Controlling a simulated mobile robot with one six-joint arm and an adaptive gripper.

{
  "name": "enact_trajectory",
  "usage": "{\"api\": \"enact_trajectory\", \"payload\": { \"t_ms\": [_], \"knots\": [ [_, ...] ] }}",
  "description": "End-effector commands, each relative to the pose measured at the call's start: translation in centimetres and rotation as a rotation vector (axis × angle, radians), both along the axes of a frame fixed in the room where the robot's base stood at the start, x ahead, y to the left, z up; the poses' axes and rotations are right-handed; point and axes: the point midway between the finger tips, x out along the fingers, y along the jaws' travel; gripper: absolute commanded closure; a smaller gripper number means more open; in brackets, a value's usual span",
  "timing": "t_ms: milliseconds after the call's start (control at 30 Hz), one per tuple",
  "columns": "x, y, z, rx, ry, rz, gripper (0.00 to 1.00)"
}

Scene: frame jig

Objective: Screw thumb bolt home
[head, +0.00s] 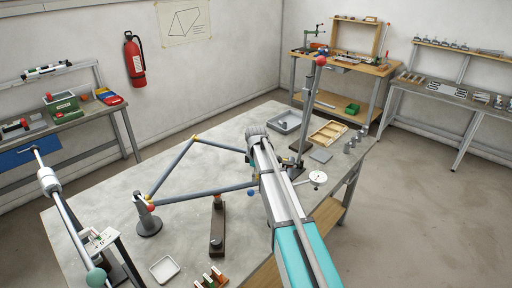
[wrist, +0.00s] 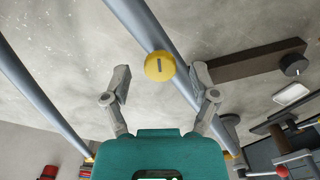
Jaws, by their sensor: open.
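A round yellow thumb bolt head (wrist: 159,66) with a dark slot shows in the wrist view, in front of a grey-blue tube (wrist: 148,25). My gripper (wrist: 160,82) is open, with one finger on each side of the bolt head in the picture and gaps between. I cannot tell how far the fingertips are from it in depth. In the head view the tubes form a triangular frame (head: 205,194) over the grey table (head: 90,225), with yellow fittings at two corners. My arm covers the frame's right corner, and the bolt under my gripper is hidden there.
A grey post stand (head: 149,225) holds the left corner. A dark block with a knob (head: 217,240) stands in front of the frame. A white dish (head: 164,268) lies at the front; a grey tray (head: 284,121) and a wooden tray (head: 328,132) sit at the back right.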

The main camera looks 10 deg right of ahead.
Motion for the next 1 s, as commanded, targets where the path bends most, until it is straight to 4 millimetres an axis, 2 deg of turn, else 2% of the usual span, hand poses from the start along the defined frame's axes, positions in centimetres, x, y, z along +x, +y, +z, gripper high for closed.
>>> {"api": "enact_trajectory", "payload": {
  "t_ms": [967,1000],
  "knots": [
    [0.0,0.0,0.0,0.001,-0.004,0.649,0.24],
    [0.01,0.01,0.83,0.001,-0.004,0.647,0.24]
  ]
}}
